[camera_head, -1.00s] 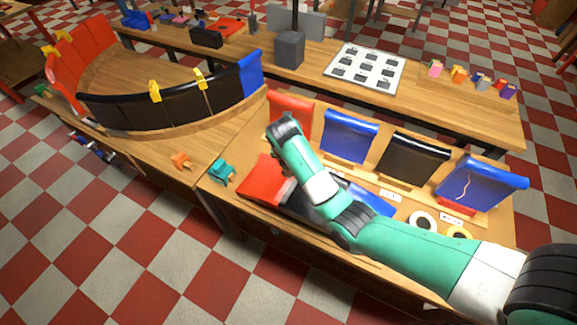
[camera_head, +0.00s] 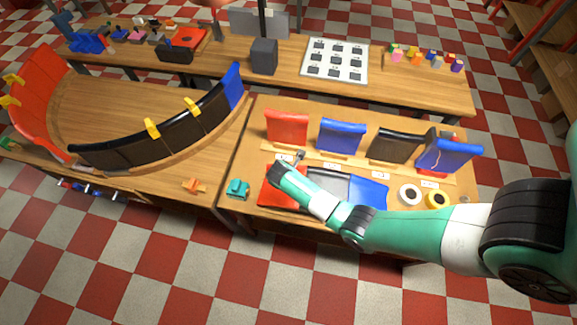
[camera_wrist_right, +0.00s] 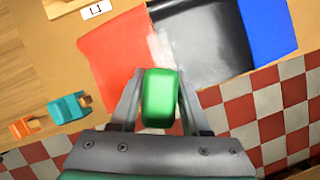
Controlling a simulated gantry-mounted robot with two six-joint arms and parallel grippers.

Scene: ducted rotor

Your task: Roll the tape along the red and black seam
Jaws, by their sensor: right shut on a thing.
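Flat red (camera_head: 272,187), black (camera_head: 328,184) and blue (camera_head: 369,193) panels lie side by side on the right-hand bench. In the right wrist view the red panel (camera_wrist_right: 112,68) meets the black panel (camera_wrist_right: 205,45). A short whitish tape strip (camera_wrist_right: 160,48) lies along their seam. My right gripper (camera_wrist_right: 153,98) is shut on a green block-shaped tool (camera_wrist_right: 160,98), just short of the strip's near end. Whether the tool touches the panels cannot be told; its underside is hidden. In the head view my right arm partly covers the panels. My left gripper is not in view.
Upright red, blue and black panels (camera_head: 395,146) stand behind the flat ones. A teal clamp (camera_head: 237,188) and an orange clamp (camera_head: 194,186) sit to the left. A curved panel assembly (camera_head: 150,146) fills the left bench.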

